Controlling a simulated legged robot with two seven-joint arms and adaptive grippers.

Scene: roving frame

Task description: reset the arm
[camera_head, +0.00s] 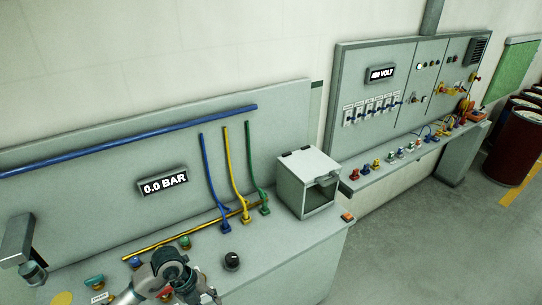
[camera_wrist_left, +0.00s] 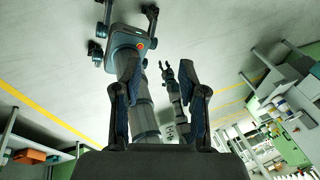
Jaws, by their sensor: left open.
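My left gripper (camera_wrist_left: 160,64) shows in the left wrist view with its two dark fingers well apart and nothing between them. In the head view a grey and dark arm part of mine (camera_head: 168,275) is at the bottom edge, over the front of the workbench (camera_head: 285,255); no fingertips can be made out there. In the left wrist view another arm of mine ends in a small forked gripper (camera_wrist_left: 168,74) beyond the left fingers. It is too small to tell its opening surely.
The bench bears a black knob (camera_head: 232,261), coloured valves and pipes, and a grey box (camera_head: 308,183) with a dark window. Its back panel reads 0.0 BAR (camera_head: 163,184). The floor (camera_head: 425,235) at right is clear.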

